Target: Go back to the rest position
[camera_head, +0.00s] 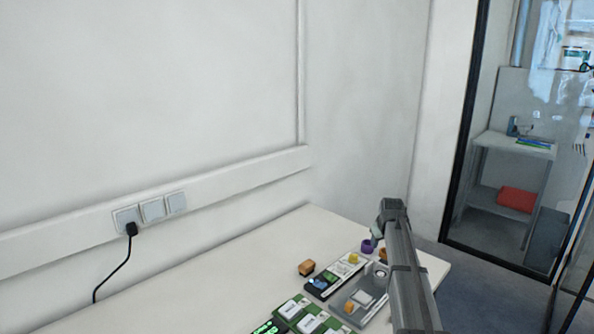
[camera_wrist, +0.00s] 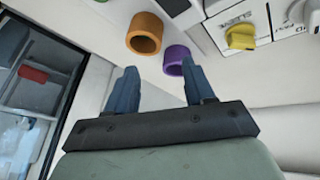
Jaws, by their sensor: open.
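My gripper (camera_wrist: 158,88) shows in the wrist view with its two blue-grey fingers apart and nothing between them. In the head view my arm reaches over the right part of the table, and the fingers are too small there to make out. A purple ring (camera_wrist: 178,60) lies just beyond the right fingertip in the wrist view. An orange ring (camera_wrist: 145,32) lies beyond the gap between the fingers. The purple ring also shows in the head view (camera_head: 368,246), beside my arm's end.
A white table (camera_head: 215,285) stands along the wall. On it are an orange-brown block (camera_head: 306,268), a panel with a yellow knob (camera_head: 353,258), a grey fixture (camera_head: 345,302) and green boards (camera_head: 292,308). The table's left part is clear. A glass door is at right.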

